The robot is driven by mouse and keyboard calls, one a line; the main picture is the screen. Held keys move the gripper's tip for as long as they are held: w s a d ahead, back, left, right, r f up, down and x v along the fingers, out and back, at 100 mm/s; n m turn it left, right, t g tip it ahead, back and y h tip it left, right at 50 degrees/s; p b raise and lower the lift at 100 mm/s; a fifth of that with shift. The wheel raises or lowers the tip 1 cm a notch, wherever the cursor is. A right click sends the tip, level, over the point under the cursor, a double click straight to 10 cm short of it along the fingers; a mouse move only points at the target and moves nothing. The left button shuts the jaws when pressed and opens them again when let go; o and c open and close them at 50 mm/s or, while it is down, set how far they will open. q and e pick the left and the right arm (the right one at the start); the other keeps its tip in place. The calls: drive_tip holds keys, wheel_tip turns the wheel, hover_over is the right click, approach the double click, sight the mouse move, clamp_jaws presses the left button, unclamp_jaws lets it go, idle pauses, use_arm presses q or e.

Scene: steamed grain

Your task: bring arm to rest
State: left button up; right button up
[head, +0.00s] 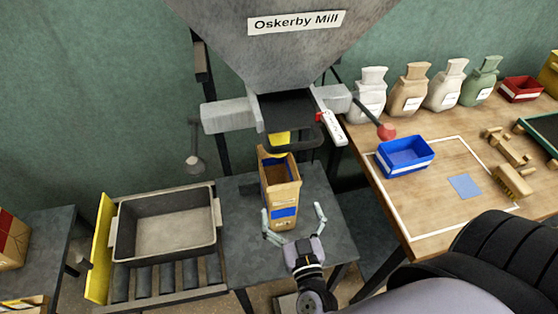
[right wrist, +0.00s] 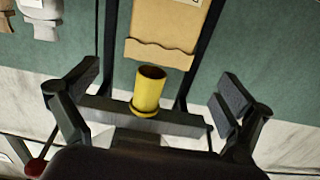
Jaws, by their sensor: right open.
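My right gripper (head: 293,222) is open and empty, its two fingers spread apart. In the head view it shows in front of the lower part of a tall tan paper bag (head: 284,193) with blue bands. The bag stands upright and open-topped on a dark grey stand, below the hopper's yellow spout (head: 281,138). In the right wrist view the open fingers (right wrist: 152,100) frame a yellow tube (right wrist: 149,89), with nothing held between them. I cannot tell the gap between gripper and bag. My left gripper is not in view.
The grey hopper (head: 275,45) hangs over the stand (head: 325,238). A grey tub (head: 168,263) sits on rollers at left. The wooden table (head: 435,215) at right carries a blue bin (head: 405,156), several small sacks and wooden tools. A red-knobbed lever (head: 386,131) sticks out beside the hopper.

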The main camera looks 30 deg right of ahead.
drive_tip(key=a+n+g+y, duration=0.5)
drive_tip(key=a+n+y, duration=0.1)
drive_tip(key=a+y, duration=0.35)
drive_tip(key=s+d+f+m+g+h, duration=0.1)
drive_tip(key=s+d+f+g+h, duration=0.1)
drive_tip(key=s+d+g, duration=0.3)
drive_tip(key=s+d+f+g+h, duration=0.2)
drive_tip(key=s+d+g+h, duration=0.15)
drive_tip(key=s, duration=0.45)
wheel_tip(320, 180, down, 27)
drive_tip(key=s+g, duration=0.2)
drive_tip(key=s+d+f, duration=0.3)
drive_tip(key=s+f, duration=1.1)
drive_tip(key=s, duration=0.2)
drive_tip(key=shift+g+y, duration=0.3)
drive_tip(key=shift+g, duration=0.15)
